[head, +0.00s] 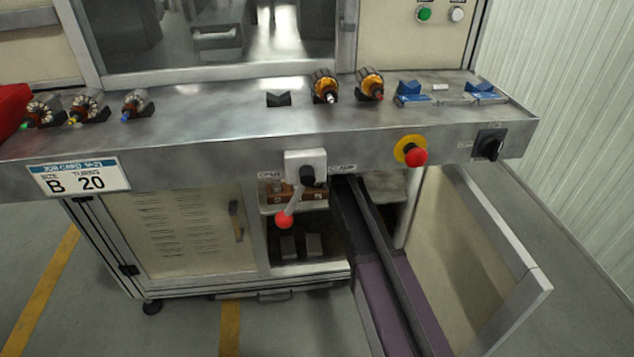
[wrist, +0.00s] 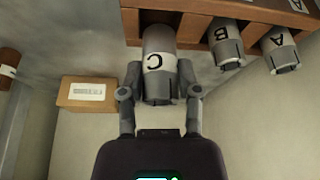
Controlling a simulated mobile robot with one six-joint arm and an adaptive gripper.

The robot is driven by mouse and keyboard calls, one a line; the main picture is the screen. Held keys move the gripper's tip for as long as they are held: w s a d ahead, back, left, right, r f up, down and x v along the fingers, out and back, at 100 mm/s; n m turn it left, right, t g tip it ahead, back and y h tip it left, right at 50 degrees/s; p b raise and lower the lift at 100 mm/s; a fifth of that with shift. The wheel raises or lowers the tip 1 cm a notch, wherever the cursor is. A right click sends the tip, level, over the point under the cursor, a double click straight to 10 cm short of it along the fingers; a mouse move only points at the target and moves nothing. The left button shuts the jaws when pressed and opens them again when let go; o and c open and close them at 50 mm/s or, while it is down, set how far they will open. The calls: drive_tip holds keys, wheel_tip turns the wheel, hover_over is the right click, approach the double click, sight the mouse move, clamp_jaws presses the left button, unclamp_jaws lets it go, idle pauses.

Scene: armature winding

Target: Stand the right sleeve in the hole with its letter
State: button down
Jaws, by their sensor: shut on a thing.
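In the wrist view my gripper (wrist: 160,92) is shut on a grey sleeve (wrist: 159,62) with a white band marked C. The far end of this sleeve overlaps the wooden rack (wrist: 262,13); I cannot tell whether it sits in a hole. Grey sleeve B (wrist: 226,48) and grey sleeve A (wrist: 279,52) are at the rack to the right, apart from my fingers. In the head view the job card (head: 80,176) reads size B, turns 20. My arm reaches into the open cabinet there, and my gripper is hidden.
A labelled box (wrist: 88,94) lies left of my gripper, with a brown cylinder (wrist: 8,70) farther left. In the head view the open cabinet door (head: 475,255) is right of my arm. A red-knobbed lever (head: 290,205) hangs left of my arm. Armatures (head: 88,106) lie on the bench.

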drive_tip(key=shift+f, duration=0.15)
drive_tip(key=shift+f+b, duration=1.65)
drive_tip(key=shift+b, duration=0.15)
drive_tip(key=shift+f, duration=0.2)
drive_tip(key=shift+c, duration=1.5)
unclamp_jaws()
drive_tip(key=shift+r, duration=0.1)
drive_tip(key=shift+r, duration=0.15)
drive_tip(key=p+v, duration=0.4)
drive_tip(key=v, duration=0.1)
drive_tip(key=shift+p, duration=0.4)
drive_tip(key=shift+s+d+r, duration=0.15)
drive_tip(key=shift+s, duration=0.2)
drive_tip(key=s+d, duration=0.4)
drive_tip(key=s, duration=0.6)
drive_tip(key=shift+s, duration=0.3)
